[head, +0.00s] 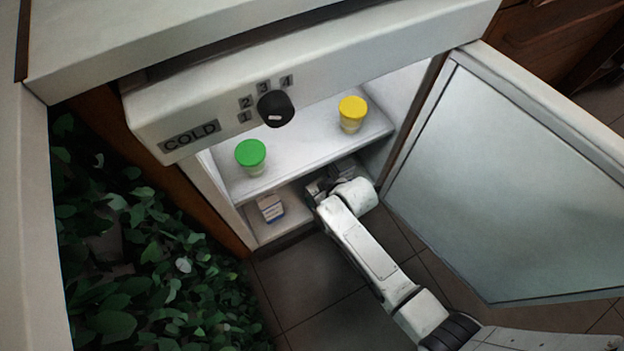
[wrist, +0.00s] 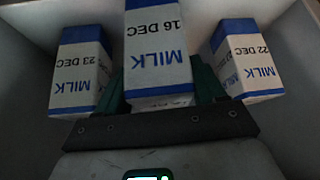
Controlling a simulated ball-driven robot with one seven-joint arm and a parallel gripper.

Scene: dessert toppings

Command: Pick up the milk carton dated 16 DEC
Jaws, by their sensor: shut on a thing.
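In the wrist view the milk carton dated 16 DEC (wrist: 156,50), white with blue bands, stands between the fingers of my gripper (wrist: 158,92). The gripper is shut on it. The carton dated 23 DEC (wrist: 80,75) is to its left and the carton dated 22 DEC (wrist: 246,62) to its right, both apart from it. In the head view my gripper (head: 328,183) reaches into the lower shelf of the open fridge. One small carton (head: 270,208) shows at the left of that shelf. The held carton is hidden there behind my arm and the shelf above.
The upper shelf (head: 300,150) holds a green-lidded jar (head: 251,157) and a yellow-lidded jar (head: 352,113). The fridge door (head: 510,180) stands open at the right. Leafy plants (head: 150,240) fill the left. The tiled floor (head: 310,285) in front is clear apart from my arm.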

